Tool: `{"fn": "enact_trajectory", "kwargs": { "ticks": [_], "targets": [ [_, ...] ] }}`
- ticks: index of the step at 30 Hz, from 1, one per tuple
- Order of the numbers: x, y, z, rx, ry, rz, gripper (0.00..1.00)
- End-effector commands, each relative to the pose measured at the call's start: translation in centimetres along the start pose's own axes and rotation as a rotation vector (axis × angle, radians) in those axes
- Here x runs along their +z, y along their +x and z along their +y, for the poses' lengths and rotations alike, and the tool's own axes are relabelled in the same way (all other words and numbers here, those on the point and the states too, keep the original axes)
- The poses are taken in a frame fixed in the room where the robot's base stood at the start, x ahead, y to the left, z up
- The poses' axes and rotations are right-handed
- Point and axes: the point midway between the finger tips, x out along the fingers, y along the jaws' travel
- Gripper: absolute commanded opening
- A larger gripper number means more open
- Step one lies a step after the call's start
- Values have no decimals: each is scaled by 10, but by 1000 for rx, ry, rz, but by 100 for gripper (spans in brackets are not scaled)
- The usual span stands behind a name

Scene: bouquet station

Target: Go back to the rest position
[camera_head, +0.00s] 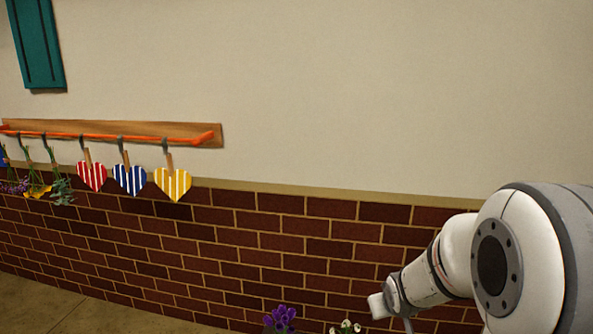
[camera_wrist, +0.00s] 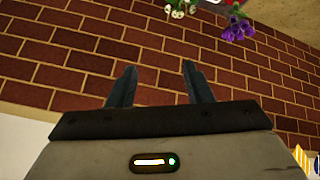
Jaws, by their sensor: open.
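My gripper (camera_wrist: 158,85) shows in the wrist view with its two dark fingers apart and nothing between them. A brick wall fills the view beyond the fingers. In the head view my white arm reaches in from the right edge, in front of the brick wall; the gripper's fingers are not visible there. Purple flowers (camera_head: 280,319) and white flowers (camera_head: 345,327) show at the bottom edge of the head view, left of my arm. The purple flowers (camera_wrist: 237,28) and white flowers (camera_wrist: 182,9) also show at the top of the wrist view, apart from the fingers.
A wooden rail with an orange bar (camera_head: 110,136) hangs on the wall at left. Red (camera_head: 91,176), blue (camera_head: 130,179) and yellow (camera_head: 173,184) striped hearts and flower bunches (camera_head: 60,187) hang from it. A teal shutter (camera_head: 36,42) is above. The wall between rail and arm is bare.

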Motion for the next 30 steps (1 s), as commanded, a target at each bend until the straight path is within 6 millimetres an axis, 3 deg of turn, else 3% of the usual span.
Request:
{"fn": "enact_trajectory", "kwargs": {
  "ticks": [1, 6, 9, 13, 18, 30],
  "targets": [
    [-11, -44, 1, 6, 14, -27, 46],
    [0, -145, -13, -22, 88, -164, 46],
    [11, -200, -24, -52, 124, -240, 46],
    [28, -254, -38, -93, 158, -323, 46],
    [44, -290, -48, -128, 178, -386, 46],
    [49, -294, -50, -135, 181, -401, 46]
  ]
}}
